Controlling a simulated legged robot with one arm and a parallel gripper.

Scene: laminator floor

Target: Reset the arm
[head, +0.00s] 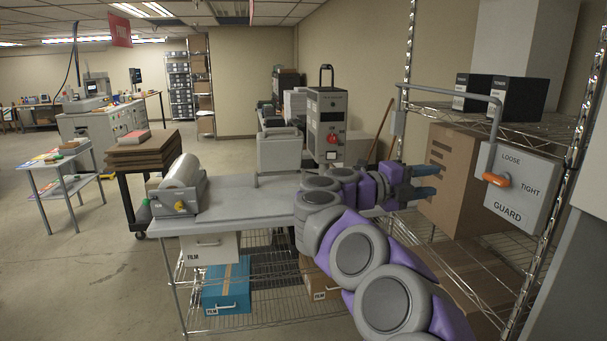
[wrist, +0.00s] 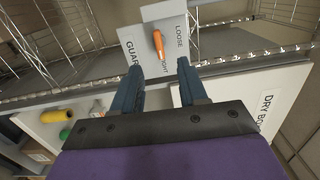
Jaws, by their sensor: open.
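My purple and grey arm reaches forward and right over the workbench in the head view. My gripper (head: 427,181) is open and empty, its two dark blue fingers pointing right. In the wrist view my gripper (wrist: 160,75) has its fingers spread, pointing toward the guard box. The guard box (head: 521,185) is a grey panel marked LOOSE, TIGHT and GUARD at the right, with an orange lever (head: 497,179). The box (wrist: 155,35) and its orange lever (wrist: 158,42) lie just beyond the fingertips in the wrist view, apart from them.
A wire rack (head: 545,125) with cardboard boxes stands close on the right. Open floor (head: 85,260) lies at the left.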

